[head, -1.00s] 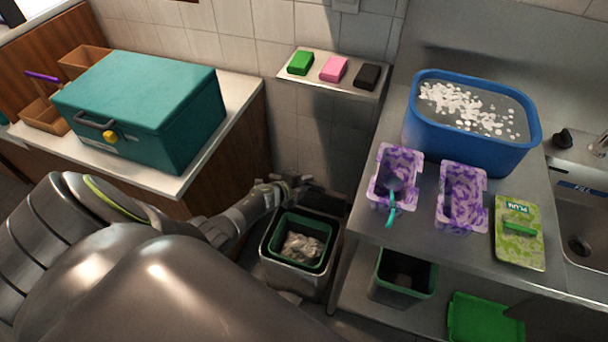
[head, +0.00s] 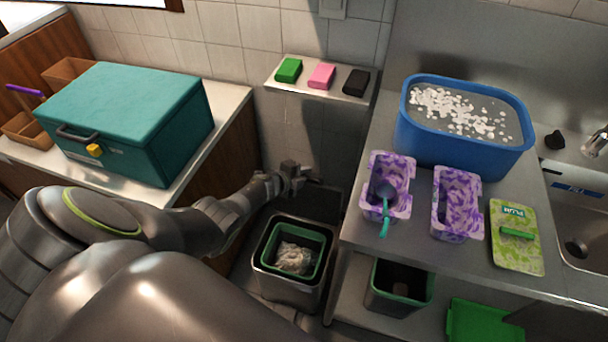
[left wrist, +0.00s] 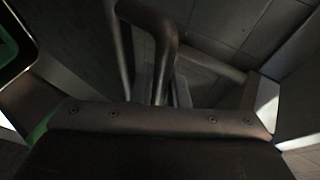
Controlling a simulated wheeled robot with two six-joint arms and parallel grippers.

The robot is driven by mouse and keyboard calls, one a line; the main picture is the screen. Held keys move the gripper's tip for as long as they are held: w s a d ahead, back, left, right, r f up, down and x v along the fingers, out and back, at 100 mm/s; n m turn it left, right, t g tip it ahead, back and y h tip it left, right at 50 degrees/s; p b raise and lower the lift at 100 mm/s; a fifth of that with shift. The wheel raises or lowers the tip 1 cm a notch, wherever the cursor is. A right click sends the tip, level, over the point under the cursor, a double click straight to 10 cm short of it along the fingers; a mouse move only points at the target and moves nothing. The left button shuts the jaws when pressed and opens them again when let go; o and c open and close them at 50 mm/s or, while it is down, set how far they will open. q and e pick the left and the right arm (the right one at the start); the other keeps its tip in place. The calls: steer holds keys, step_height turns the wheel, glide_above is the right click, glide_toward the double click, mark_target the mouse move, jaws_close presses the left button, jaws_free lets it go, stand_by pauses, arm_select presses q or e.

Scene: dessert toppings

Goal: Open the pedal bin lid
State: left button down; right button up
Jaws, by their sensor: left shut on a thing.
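The pedal bin (head: 262,272) stands on the floor in the gap between the two counters. A green-rimmed inner bucket (head: 262,243) holds pale crumpled waste. The bin's dark lid (head: 327,203) is raised at the back, so the mouth is uncovered. My left gripper (head: 300,176) is at the top edge of the lid, beyond the mouth, and is shut on the lid. Its fingertips are small and dark in the head view. The left wrist view is dim, with a curved dark bar (left wrist: 152,20) and a screwed panel close up. My right gripper is out of view.
A teal box (head: 130,110) sits on the left counter. A shelf (head: 330,92) with three coloured blocks hangs on the wall above the bin. The steel counter at right carries a blue tub (head: 415,140) and purple moulds (head: 455,205). A second open bin (head: 385,295) stands beneath it.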

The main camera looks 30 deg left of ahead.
arm_select(q)
steer(key=shift+r, duration=0.1)
steer(key=c, duration=1.5)
jaws_free()
steer(key=shift+c, duration=0.2)
steer(key=shift+o, duration=0.7)
steer(key=shift+s, duration=0.1)
steer(key=p+v, duration=0.9)
steer(key=v, duration=0.8)
steer(key=shift+r+p, duration=0.25)
steer(key=shift+p, duration=0.05)
steer(key=shift+f, duration=0.1)
